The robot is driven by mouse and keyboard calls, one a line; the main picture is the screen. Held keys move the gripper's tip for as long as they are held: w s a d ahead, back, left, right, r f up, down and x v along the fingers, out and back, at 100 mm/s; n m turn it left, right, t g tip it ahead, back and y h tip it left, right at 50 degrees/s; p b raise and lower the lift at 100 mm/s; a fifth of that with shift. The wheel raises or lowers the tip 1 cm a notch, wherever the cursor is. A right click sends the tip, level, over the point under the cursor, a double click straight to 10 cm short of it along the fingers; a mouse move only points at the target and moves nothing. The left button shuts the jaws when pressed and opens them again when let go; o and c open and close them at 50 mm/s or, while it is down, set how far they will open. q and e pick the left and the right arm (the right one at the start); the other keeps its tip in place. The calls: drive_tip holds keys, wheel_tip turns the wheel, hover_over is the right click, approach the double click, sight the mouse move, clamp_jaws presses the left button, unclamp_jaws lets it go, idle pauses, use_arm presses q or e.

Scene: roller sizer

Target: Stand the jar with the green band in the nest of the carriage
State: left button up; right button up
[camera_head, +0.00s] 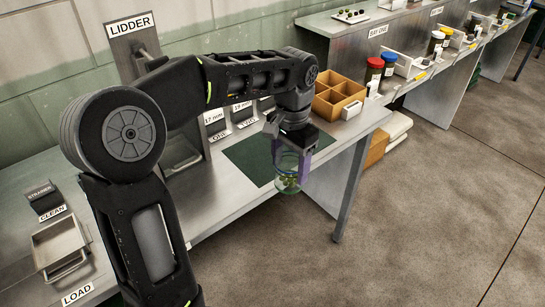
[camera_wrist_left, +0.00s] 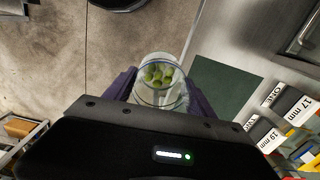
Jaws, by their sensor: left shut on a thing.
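My left gripper (camera_head: 290,165), with purple fingers, is shut on a clear glass jar (camera_head: 288,183) holding several green round things. The jar hangs roughly upright at the bench's front edge, beside the dark green mat. In the left wrist view the jar (camera_wrist_left: 160,85) sits between the two fingers, open end toward the camera. A bluish-green line runs round the glass; I cannot tell if it is the green band. The lidder (camera_head: 135,45) stands at the back left, partly behind my arm. I cannot make out the carriage or its nest. My right gripper is out of view.
The dark green mat (camera_head: 250,155) is bare. A wooden divided box (camera_head: 338,97) stands at the bench's right end. Chutes labelled 17 mm and 19 mm (camera_head: 243,106) line the back. A metal tray (camera_head: 62,245) sits at left. Lidded jars (camera_head: 374,72) stand on the farther bench.

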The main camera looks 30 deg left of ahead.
use_arm(q)
drive_tip(key=w+d+f+n, duration=0.2)
drive_tip(key=w+d+f, duration=0.4)
drive_tip(key=d+f, duration=0.2)
drive_tip(key=shift+d+f+n, duration=0.3)
drive_tip(key=shift+d+f, duration=0.1)
drive_tip(key=shift+f, duration=0.3)
